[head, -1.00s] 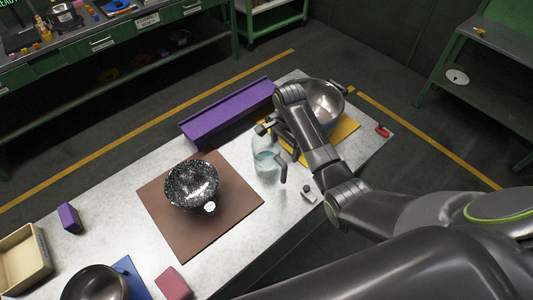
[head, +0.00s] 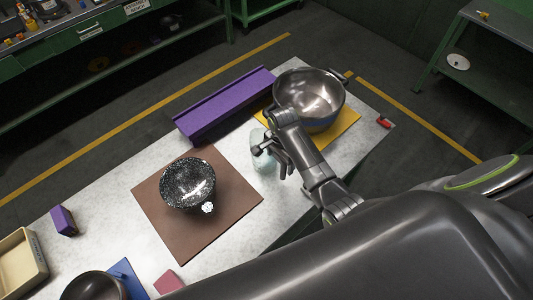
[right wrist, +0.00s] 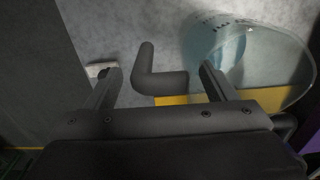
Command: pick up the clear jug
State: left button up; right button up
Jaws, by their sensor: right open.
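The clear jug (head: 257,136) stands on the table beside the yellow mat, mostly hidden behind my right gripper in the head view. In the right wrist view, the jug's transparent round body (right wrist: 285,65) is at the upper right and its dark bent handle (right wrist: 158,82) points left from it. My right gripper (right wrist: 160,84) is open, with one finger on each side of the handle. The right finger is close to the jug wall; I cannot tell whether it touches. In the head view, the right gripper (head: 275,157) is at the jug's near side. My left gripper is not in view.
A steel bowl (head: 311,90) stands on the yellow mat (head: 346,127) just behind my right arm. A purple rack (head: 222,105) lies behind the jug. A speckled black pot (head: 187,183) sits on a brown mat (head: 175,236). A red item (head: 384,122) lies at the right edge.

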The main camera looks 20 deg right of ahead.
jog(key=shift+s+a+r, duration=0.15)
jog(key=shift+s+r, duration=0.05)
jog(key=shift+s, duration=0.1)
jog(key=c, duration=0.4)
jog(key=shift+c, duration=1.4)
jog(key=shift+w+f, duration=0.15)
jog(key=c, duration=0.5)
jog(key=shift+c, duration=1.1)
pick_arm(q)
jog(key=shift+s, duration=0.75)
